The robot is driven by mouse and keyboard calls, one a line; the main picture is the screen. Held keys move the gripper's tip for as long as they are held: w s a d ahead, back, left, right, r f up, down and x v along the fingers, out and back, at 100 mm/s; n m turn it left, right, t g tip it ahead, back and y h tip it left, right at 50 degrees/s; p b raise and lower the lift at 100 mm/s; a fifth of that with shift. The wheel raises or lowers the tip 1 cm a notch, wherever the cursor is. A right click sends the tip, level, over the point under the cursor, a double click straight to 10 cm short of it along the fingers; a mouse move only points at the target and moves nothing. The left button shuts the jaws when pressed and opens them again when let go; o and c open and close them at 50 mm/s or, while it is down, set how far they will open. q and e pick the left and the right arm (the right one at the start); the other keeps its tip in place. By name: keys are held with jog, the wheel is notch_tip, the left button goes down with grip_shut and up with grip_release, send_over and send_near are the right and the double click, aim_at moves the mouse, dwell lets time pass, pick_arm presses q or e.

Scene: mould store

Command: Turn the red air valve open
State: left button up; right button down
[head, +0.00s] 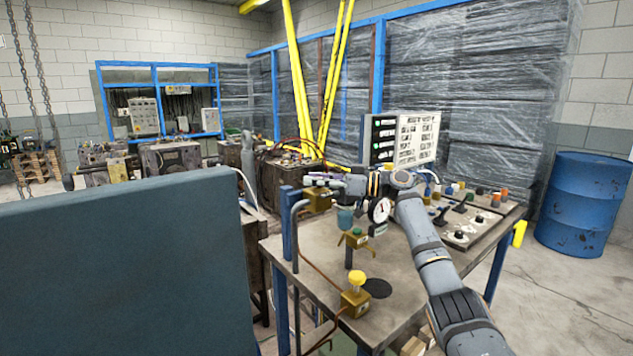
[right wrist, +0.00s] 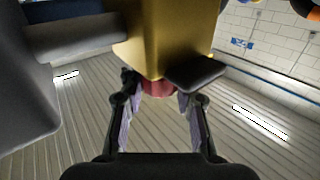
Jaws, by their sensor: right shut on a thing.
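The red air valve (right wrist: 158,88) shows in the right wrist view as a small red part under a brass-coloured block (right wrist: 170,40). My right gripper (right wrist: 157,93) has its two fingers on either side of the red part and is shut on it. In the head view my right gripper (head: 322,183) reaches left over the workbench to the brass block (head: 318,200) on a grey pipe. The red part cannot be made out there. A dark flat piece (right wrist: 195,74) sits beside the red part. My left gripper is not in view.
The workbench (head: 330,265) carries a round gauge (head: 379,210), a yellow knob on a brass block (head: 357,279) and a control panel (head: 460,232) with levers. A large dark panel (head: 120,270) blocks the left side. A blue drum (head: 585,205) stands at right.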

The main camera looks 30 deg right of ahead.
jog(key=shift+f+n+g+y, duration=0.3)
jog(key=shift+g+y, duration=0.1)
jog(key=shift+g, duration=0.1)
dwell(0.5)
jog(key=c, duration=1)
grip_release()
jog(key=shift+d+r, duration=0.1)
jog(key=shift+o, duration=0.2)
jog(key=shift+s+r, duration=0.1)
jog(key=v, duration=1.2)
